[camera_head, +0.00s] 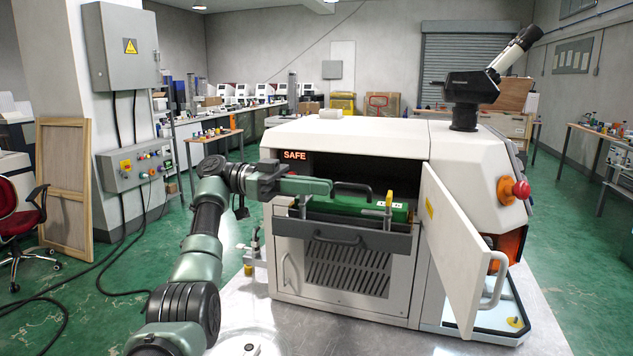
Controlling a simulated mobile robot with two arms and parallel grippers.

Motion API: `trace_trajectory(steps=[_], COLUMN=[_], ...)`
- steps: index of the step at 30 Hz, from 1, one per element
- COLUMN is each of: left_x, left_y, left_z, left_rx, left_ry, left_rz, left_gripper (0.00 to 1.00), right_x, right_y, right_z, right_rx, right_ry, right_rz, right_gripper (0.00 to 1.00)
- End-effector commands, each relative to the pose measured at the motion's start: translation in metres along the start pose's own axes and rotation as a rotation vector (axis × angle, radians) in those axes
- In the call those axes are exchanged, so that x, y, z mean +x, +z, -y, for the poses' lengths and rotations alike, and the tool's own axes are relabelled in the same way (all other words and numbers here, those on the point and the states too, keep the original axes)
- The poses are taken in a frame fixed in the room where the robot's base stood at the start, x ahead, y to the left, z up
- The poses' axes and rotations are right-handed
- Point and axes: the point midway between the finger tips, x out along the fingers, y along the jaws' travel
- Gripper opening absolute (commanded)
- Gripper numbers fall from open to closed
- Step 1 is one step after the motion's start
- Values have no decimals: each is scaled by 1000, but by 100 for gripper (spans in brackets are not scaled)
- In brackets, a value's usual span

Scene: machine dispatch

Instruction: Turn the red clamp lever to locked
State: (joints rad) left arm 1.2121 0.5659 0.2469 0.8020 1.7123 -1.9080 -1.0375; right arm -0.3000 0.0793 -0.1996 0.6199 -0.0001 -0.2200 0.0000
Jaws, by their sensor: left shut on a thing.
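My left gripper (318,187) is at the left end of the pulled-out tray (345,239) in the machine's front opening. It is shut, and its green fingers hide what they hold. A yellow-topped lever (388,201) stands upright at the tray's right end. A green block (350,209) with a black handle (355,188) lies in the tray. My right gripper is not in view.
The white machine (350,137) shows "SAFE" on its display (294,155). Its door (450,250) hangs open to the right of the tray. A red stop button (521,189) is on its right side. A small fixture (252,253) stands left of the machine.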

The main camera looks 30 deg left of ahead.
Motion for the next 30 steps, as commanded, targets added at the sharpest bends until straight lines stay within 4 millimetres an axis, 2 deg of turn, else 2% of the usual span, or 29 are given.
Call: trace_trajectory(steps=[17, 18, 19, 20, 30], left_x=[0, 0, 0, 0, 1], left_y=[0, 0, 0, 0, 0], left_z=[-1, -1, -1, -1, -1], left_rx=[0, 0, 0, 0, 0], left_ry=[29, 29, 29, 29, 28], left_rz=[2, 2, 2, 2, 1], left_gripper=[0, 19, 28, 30, 30], right_x=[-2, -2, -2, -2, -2], right_y=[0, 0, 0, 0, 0], right_z=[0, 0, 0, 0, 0], right_rx=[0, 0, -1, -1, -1], right_ry=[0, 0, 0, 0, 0], right_rz=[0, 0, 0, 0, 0], right_gripper=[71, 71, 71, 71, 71])
